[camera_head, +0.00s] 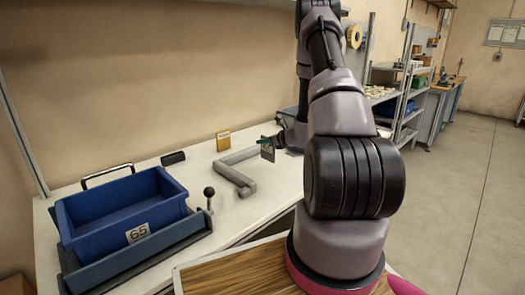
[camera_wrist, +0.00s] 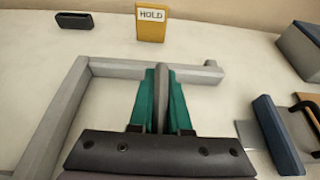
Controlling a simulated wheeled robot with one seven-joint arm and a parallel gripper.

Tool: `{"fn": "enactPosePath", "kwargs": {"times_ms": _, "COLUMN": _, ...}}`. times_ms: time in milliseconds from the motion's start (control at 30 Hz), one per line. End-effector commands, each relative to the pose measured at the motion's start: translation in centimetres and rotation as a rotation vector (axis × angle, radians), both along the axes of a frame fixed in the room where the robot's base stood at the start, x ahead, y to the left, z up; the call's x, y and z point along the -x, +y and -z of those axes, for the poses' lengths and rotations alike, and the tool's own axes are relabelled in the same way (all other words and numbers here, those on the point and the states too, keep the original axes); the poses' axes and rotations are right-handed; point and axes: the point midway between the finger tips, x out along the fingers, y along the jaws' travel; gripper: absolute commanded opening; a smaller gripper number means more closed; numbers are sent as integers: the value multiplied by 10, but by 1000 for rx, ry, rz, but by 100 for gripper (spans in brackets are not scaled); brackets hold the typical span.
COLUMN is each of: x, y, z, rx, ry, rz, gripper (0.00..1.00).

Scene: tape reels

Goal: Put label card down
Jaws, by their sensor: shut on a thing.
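My gripper (camera_head: 270,141) has green fingers and is shut on a thin grey card (camera_head: 267,153), which I take to be the label card. In the wrist view, the gripper (camera_wrist: 162,78) shows the card (camera_wrist: 161,100) nearly edge-on and upright between the fingers, so its face is hidden. The card is over or just in front of a grey angled frame (camera_head: 236,184) on the white bench. The frame also shows in the wrist view (camera_wrist: 60,115), running left of and behind the fingers. I cannot tell whether the card touches the bench.
A yellow block marked HOLD (camera_head: 222,141) stands behind the frame, with a black block (camera_head: 173,158) to its left. A blue bin marked 65 (camera_head: 125,215) and a black-knobbed lever (camera_head: 209,196) are at left. A blue piece (camera_wrist: 275,130) lies right of the fingers.

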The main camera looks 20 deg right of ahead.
Motion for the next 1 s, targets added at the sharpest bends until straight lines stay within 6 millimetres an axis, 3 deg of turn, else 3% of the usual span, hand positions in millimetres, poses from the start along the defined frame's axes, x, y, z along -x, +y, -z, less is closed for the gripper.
{"fn": "enactPosePath", "kwargs": {"times_ms": 233, "x": 1, "y": 0, "z": 36, "rx": -2, "ry": 3, "rz": 0, "gripper": 0}}
{"fn": "enactPosePath", "kwargs": {"times_ms": 600, "x": 0, "y": 1, "z": 39, "rx": 0, "ry": 1, "rz": -1, "gripper": 0}}
{"fn": "enactPosePath", "kwargs": {"times_ms": 633, "x": 0, "y": 0, "z": 39, "rx": 0, "ry": 0, "rz": -1, "gripper": 23}}
{"fn": "enactPosePath", "kwargs": {"times_ms": 700, "x": 0, "y": 0, "z": 39, "rx": 1, "ry": 0, "rz": -1, "gripper": 46}}
{"fn": "enactPosePath", "kwargs": {"times_ms": 1000, "x": 0, "y": 0, "z": 38, "rx": 0, "ry": 0, "rz": -1, "gripper": 46}}
